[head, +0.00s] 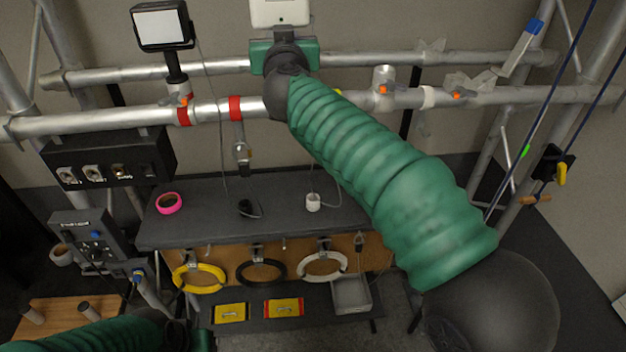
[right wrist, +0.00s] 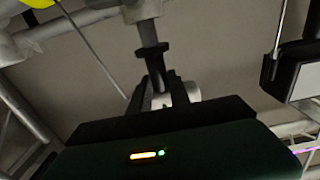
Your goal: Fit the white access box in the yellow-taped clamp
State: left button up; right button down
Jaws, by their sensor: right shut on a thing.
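The white access box (head: 280,12) is at the top edge of the head view, above the upper truss tube and partly cut off. My right gripper (right wrist: 164,92) is shut on it, with a white part between the dark fingers in the right wrist view. A dark stem with a collar (right wrist: 152,50) runs from there to a silver clamp (right wrist: 140,10). I cannot tell whether the stem is seated. Yellow tape (right wrist: 38,4) shows beside that clamp; my right arm mostly hides this spot in the head view. My left gripper (head: 202,340) is at the bottom edge, its fingers not visible.
A lamp panel (head: 161,27) stands on the tube to the left, near red tape bands (head: 236,108). Another clamp (head: 383,88) and white tape (head: 428,97) are to the right. A dark shelf (head: 265,200) with cable coils below lies under the truss.

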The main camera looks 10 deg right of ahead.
jog(key=shift+f+b, duration=1.05)
jog(key=shift+f, duration=0.5)
jog(key=c, duration=1.1)
grip_release()
jog(key=shift+c, duration=0.2)
jog(key=shift+s+f, duration=0.1)
jog(key=shift+f, duration=0.05)
jog(key=s+b, duration=0.4)
jog(key=s, duration=1.2)
jog(key=shift+s, duration=0.25)
jog(key=shift+a, duration=0.15)
